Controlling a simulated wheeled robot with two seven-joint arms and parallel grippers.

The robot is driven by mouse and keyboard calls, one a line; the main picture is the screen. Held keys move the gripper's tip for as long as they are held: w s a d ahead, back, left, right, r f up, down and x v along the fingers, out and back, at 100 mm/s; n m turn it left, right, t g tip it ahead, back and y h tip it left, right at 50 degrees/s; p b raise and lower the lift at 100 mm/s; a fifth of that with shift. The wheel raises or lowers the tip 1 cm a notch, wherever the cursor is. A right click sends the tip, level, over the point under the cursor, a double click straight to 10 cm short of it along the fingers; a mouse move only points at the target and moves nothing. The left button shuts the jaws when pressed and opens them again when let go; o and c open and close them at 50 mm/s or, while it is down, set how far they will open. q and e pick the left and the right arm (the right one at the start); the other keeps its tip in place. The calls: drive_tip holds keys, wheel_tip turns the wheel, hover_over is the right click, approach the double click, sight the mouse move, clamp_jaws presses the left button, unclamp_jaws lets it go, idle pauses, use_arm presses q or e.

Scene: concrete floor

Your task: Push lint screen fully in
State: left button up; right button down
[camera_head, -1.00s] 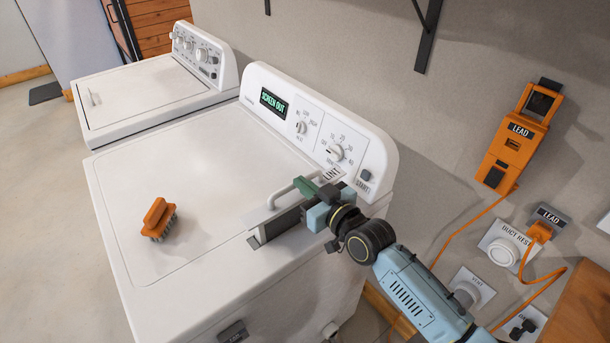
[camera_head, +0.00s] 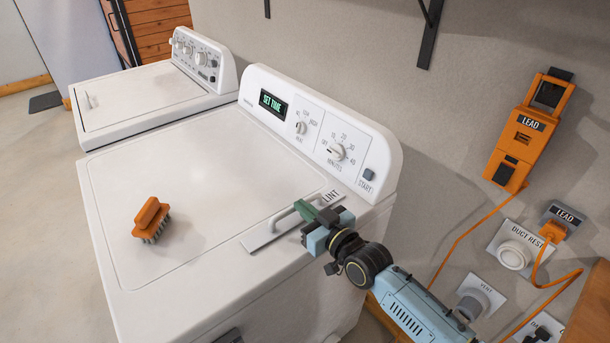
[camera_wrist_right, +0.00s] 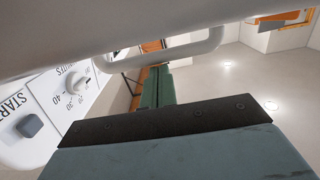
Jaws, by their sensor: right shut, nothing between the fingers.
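The lint screen (camera_head: 262,236) is in its slot at the right edge of the dryer top, its plate level with the surface. Its pale handle loop (camera_head: 285,217) stands up from the plate. My right gripper (camera_head: 305,209) is shut and empty, with its green fingers at the handle. In the right wrist view the shut fingers (camera_wrist_right: 157,86) lie by the handle (camera_wrist_right: 190,45); whether they touch it I cannot tell. The dryer display (camera_head: 273,103) reads "SET TIME". My left gripper is not in view.
An orange brush (camera_head: 151,220) lies on the dryer top (camera_head: 205,180). A washer (camera_head: 145,97) stands behind to the left. On the right wall are an orange LEAD box (camera_head: 522,135), a hanging orange cord and a duct reset plate (camera_head: 514,246).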

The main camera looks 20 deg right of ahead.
drive_tip(key=r+p, duration=0.4)
drive_tip(key=shift+s+d, duration=0.15)
drive_tip(key=shift+s, duration=0.25)
drive_tip(key=v, duration=1)
drive_tip(key=s+d+f+m+g+h+b, duration=0.1)
drive_tip(key=s+d+f+g+h, duration=0.2)
drive_tip(key=f, duration=0.9)
drive_tip(key=s+d+f+g+b, duration=0.15)
drive_tip(key=s+f, duration=0.35)
drive_tip(key=f, duration=0.6)
drive_tip(key=s+d+f+m+g+h+b, duration=0.1)
drive_tip(key=s+f+g+h, duration=0.2)
drive_tip(key=f, duration=0.9)
drive_tip(key=s+f+g, duration=0.2)
drive_tip(key=s+f, duration=0.3)
drive_tip(key=s, duration=0.4)
drive_tip(key=s+f+g+b, duration=0.1)
drive_tip(key=s+f+g, duration=0.2)
drive_tip(key=s+f, duration=0.3)
drive_tip(key=s+f+g+b, duration=0.1)
drive_tip(key=s+f+g, duration=0.2)
drive_tip(key=s, duration=1)
wheel_tip(320, 180, down, 3)
drive_tip(key=shift+a+r, duration=0.1)
drive_tip(key=shift+a, duration=0.3)
